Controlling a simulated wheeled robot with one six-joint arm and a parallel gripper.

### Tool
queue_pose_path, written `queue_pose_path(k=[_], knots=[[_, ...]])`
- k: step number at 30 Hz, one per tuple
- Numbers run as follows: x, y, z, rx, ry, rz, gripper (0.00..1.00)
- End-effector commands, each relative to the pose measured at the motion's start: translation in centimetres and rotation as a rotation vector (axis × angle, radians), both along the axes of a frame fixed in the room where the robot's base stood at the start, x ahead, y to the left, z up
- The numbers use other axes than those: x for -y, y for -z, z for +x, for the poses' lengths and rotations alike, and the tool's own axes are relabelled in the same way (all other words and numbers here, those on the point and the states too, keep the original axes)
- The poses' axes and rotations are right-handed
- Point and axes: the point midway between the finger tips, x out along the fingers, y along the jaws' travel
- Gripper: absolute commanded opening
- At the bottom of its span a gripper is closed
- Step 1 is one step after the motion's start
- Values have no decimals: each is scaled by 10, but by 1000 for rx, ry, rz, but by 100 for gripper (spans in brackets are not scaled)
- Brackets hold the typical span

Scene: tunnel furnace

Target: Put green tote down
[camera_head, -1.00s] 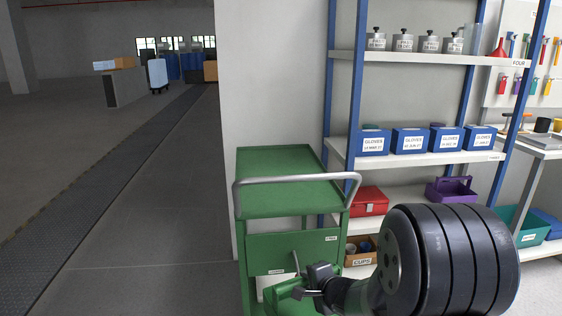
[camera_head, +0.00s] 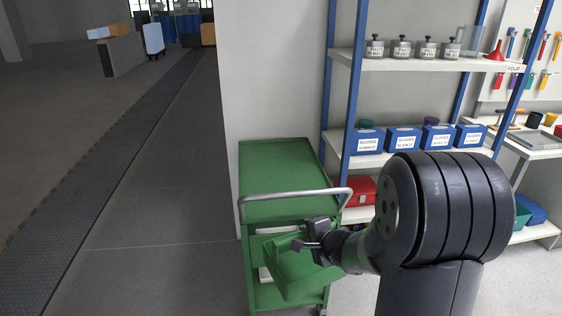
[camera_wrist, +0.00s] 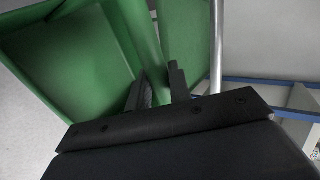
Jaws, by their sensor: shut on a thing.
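The green tote (camera_head: 297,277) hangs from my gripper (camera_head: 305,243), tilted, in front of the green cart's lower part. My gripper is shut on the tote's rim. In the wrist view the tote (camera_wrist: 70,62) fills the upper left, with its open inside showing and looking empty. The fingers (camera_wrist: 157,88) are at its right edge. The tote's underside is hidden, and I cannot tell whether it touches the cart.
The green cart (camera_head: 280,165) has a bare top and a grey handle (camera_head: 295,194) above the tote. A shelf rack with blue glove bins (camera_head: 403,140) and a red box (camera_head: 361,190) stands at the right. A white wall borders the cart, and open floor (camera_head: 165,200) lies left.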

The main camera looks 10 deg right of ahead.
Motion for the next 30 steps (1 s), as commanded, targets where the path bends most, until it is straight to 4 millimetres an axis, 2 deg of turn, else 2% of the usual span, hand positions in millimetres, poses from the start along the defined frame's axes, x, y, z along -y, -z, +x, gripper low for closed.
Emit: queue_pose_path(k=[1, 17, 23, 30], knots=[[0, -22, 0, 2, 0, 1, 0], [0, -126, 0, 2, 0, 1, 0], [2, -134, 1, 9, -76, -1, 0], [4, -160, 0, 5, -205, -2, 0]])
